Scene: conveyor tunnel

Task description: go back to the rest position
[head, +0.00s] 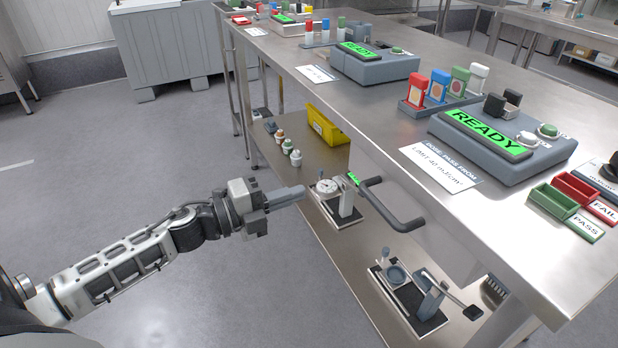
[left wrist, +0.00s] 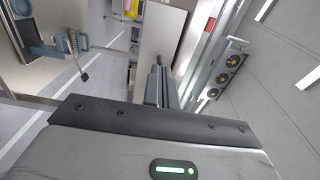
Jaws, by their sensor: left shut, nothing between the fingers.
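My left arm comes in from the left in the head view. My left gripper (head: 288,196) is shut and empty, its fingers pointing right toward the bench. It is held over the floor, in front of the lower shelf and a little short of a dark handle (head: 392,208) under the bench top. The gripper fingers also show in the left wrist view (left wrist: 155,85), close together. My right gripper is not in view.
A steel bench (head: 400,130) carries a device reading READY (head: 490,135), colored bottles, and red and green trays (head: 553,202). Its lower shelf (head: 345,240) holds a yellow bin (head: 326,125) and gauge-like instruments. The floor at left is clear.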

